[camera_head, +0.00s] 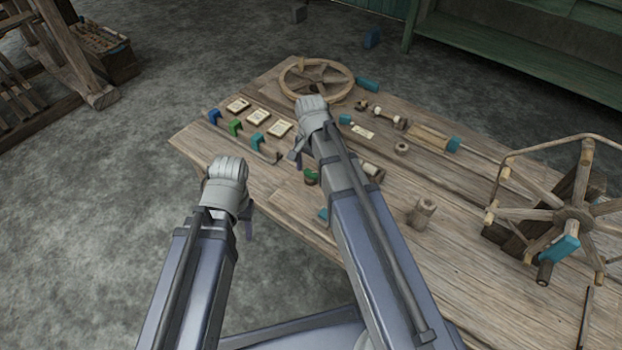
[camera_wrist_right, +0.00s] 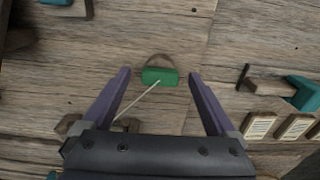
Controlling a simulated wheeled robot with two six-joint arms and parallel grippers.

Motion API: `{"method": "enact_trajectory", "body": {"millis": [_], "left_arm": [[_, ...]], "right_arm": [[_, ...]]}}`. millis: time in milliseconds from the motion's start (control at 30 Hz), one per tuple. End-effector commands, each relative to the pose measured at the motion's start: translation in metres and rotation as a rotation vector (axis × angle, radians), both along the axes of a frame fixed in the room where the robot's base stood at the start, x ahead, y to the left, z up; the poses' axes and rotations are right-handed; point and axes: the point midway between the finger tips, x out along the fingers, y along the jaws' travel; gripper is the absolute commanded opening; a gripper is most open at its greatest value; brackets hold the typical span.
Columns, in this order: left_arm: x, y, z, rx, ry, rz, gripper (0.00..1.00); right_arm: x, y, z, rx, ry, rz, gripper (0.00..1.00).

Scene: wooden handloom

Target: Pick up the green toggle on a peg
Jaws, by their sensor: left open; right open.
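The green toggle (camera_wrist_right: 160,76) lies on the wooden table in the right wrist view. A pale cord runs from it towards the lower left, and a brown rounded piece shows just behind it. In the head view the toggle (camera_head: 311,177) is partly hidden beside my right arm. My right gripper (camera_wrist_right: 160,82) is open, with the toggle between its two fingers in the picture and a gap on each side. I cannot tell its height above the toggle. My left gripper (camera_head: 246,224) is empty, off the table's near edge.
Pale cards (camera_head: 259,117) and blue, green and teal hooked pieces (camera_head: 235,126) lie at the table's left end. A wooden wheel (camera_head: 317,80) lies at the back. A spoked winder (camera_head: 573,216) stands at the right. A wooden cylinder (camera_head: 422,211) stands nearer.

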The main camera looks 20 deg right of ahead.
Motion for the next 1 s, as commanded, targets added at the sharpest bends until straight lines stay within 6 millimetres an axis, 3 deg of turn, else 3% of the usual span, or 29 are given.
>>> {"method": "enact_trajectory", "body": {"millis": [133,900,1000], "left_arm": [[0.0000,0.0001,0.0014,0.000,0.000,0.000,0.50],[0.0000,0.0001,0.0013,0.000,0.000,0.000,0.50],[0.0000,0.0000,0.0013,0.000,0.000,0.000,0.50]], "right_arm": [[0.0000,0.0000,0.0014,0.000,0.000,0.000,0.93],[0.0001,-0.0001,0.0013,0.000,0.000,0.000,0.06],[0.0001,-0.0001,0.0013,0.000,0.000,0.000,0.05]]}}
